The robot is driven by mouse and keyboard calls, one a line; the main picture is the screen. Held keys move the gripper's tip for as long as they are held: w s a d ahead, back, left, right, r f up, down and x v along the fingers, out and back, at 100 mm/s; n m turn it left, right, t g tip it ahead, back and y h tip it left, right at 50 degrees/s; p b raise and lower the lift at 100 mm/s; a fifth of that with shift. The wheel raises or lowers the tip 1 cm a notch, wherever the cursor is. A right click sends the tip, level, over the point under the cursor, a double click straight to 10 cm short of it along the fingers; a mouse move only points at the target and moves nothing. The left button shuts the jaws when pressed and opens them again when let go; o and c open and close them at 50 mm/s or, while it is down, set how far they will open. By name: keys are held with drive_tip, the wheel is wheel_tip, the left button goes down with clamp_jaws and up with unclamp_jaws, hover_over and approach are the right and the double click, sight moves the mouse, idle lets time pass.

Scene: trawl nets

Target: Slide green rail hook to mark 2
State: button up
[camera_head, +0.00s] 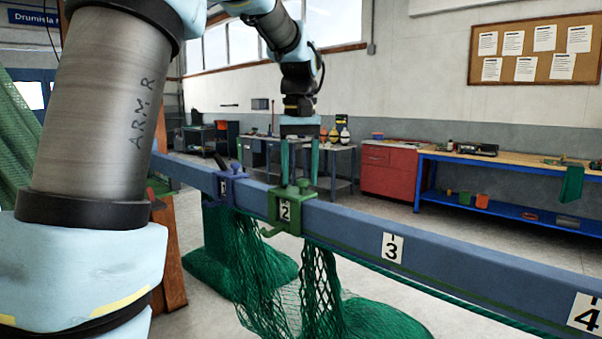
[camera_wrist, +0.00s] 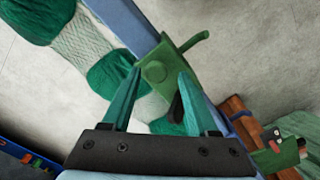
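The green rail hook (camera_head: 288,222) sits on the blue rail (camera_head: 345,222), its frame around the white number 2 plate (camera_head: 285,211). Its hooked arm hangs on the near side, beside the green net. My gripper (camera_head: 302,178) is open just above the hook, fingers pointing down. In the wrist view the hook (camera_wrist: 165,65) with its round knob lies between and ahead of the two teal fingers, which look apart from it. Whether a fingertip touches the hook cannot be told. A blue-purple hook (camera_head: 228,187) sits left of it at mark 1.
Green nets (camera_head: 262,278) hang below. A wooden post (camera_head: 170,250) stands at left. A workbench (camera_head: 510,170) and red cabinet (camera_head: 390,170) stand behind.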

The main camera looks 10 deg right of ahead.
drive_tip(key=shift+s, duration=0.1)
wheel_tip(320, 180, up, 11)
drive_tip(key=shift+f+b, duration=0.1)
drive_tip(key=shift+b, duration=0.6)
